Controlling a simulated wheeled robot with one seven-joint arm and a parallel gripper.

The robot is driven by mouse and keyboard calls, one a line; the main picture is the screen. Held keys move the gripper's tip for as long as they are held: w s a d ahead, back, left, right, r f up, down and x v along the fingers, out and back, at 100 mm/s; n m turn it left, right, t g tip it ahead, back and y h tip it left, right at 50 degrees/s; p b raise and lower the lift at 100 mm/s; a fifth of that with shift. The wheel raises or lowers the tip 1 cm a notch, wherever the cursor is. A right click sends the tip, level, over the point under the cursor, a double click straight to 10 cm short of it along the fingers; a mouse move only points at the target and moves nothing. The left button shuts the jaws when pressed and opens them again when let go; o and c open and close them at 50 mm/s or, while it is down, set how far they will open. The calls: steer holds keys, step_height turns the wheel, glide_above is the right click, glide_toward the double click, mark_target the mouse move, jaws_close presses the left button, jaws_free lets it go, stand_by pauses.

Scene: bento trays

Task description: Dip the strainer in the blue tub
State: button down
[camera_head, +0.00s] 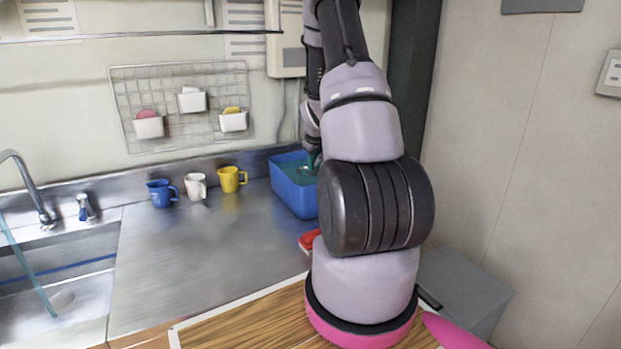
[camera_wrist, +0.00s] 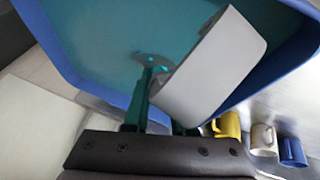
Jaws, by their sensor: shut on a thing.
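The blue tub (camera_head: 291,198) stands on the steel counter against the back wall, partly behind my arm. Its blue rim (camera_wrist: 62,52) and teal inside fill much of the wrist view. My gripper (camera_wrist: 154,72) has dark green fingers and is over or inside the tub. It is shut on a pale grey, box-like piece (camera_wrist: 212,68), which appears to be the strainer. The piece looks tilted in the wrist view and hides part of the tub. I cannot tell how deep it is. In the head view my gripper (camera_head: 313,160) is mostly hidden.
A blue mug (camera_head: 160,194), a white mug (camera_head: 195,187) and a yellow mug (camera_head: 231,180) stand left of the tub. A red item (camera_head: 308,241) lies in front of it. The sink (camera_head: 60,290) is far left. The middle counter is clear.

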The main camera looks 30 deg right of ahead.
step_height(320, 180, up, 15)
steer(key=shift+r, duration=0.15)
stand_by(1.3)
stand_by(0.8)
